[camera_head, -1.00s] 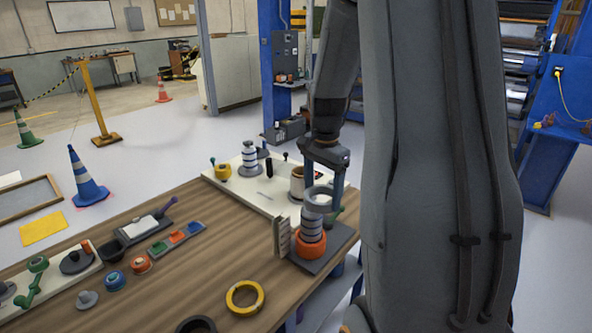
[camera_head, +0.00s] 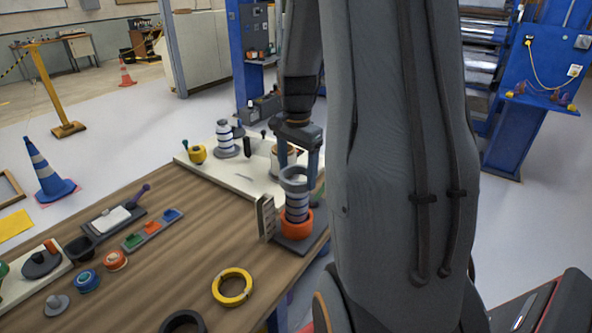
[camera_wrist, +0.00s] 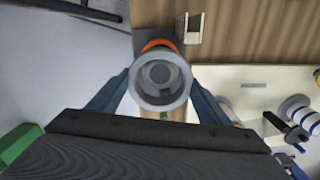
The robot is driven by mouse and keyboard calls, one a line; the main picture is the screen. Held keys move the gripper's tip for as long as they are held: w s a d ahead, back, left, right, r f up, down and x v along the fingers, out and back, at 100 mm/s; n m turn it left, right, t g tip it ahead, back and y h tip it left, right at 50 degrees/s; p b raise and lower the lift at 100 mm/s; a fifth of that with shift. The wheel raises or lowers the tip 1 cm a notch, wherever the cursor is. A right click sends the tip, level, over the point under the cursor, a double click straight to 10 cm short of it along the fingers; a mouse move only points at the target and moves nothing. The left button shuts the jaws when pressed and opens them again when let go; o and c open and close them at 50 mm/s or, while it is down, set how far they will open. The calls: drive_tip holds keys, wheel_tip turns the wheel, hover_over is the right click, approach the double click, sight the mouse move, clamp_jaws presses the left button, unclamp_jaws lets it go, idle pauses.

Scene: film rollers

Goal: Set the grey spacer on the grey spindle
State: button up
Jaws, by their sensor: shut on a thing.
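The grey spacer (camera_head: 294,184) is a thick ring, held level between the two fingers of my gripper (camera_head: 299,166). In the wrist view the spacer (camera_wrist: 141,89) sits between the fingertips of my gripper (camera_wrist: 160,84). Directly below it stands an upright banded grey column, which I take as the grey spindle (camera_head: 297,207), with an orange ring (camera_head: 297,225) around its foot. Through the spacer's hole the wrist view shows a round grey top (camera_wrist: 160,73), roughly centred. The spacer is at the column's top; I cannot tell whether it is touching or around it.
A slotted beige block (camera_head: 266,217) stands close left of the column. Behind are a white board (camera_head: 250,187) with a striped post (camera_head: 225,140) and a yellow knob part (camera_head: 197,154). A yellow ring (camera_head: 232,286) lies in front. The wooden table (camera_head: 190,235) has bare room between.

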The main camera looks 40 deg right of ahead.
drive_tip(key=shift+f+b, duration=1.1)
drive_tip(key=shift+f, duration=0.35)
drive_tip(key=shift+f+b, duration=1.85)
drive_tip(key=shift+f, duration=2.6)
drive_tip(key=o, duration=1.2)
drive_tip(key=shift+r+b, duration=0.7)
drive_tip(key=shift+r, duration=3.2)
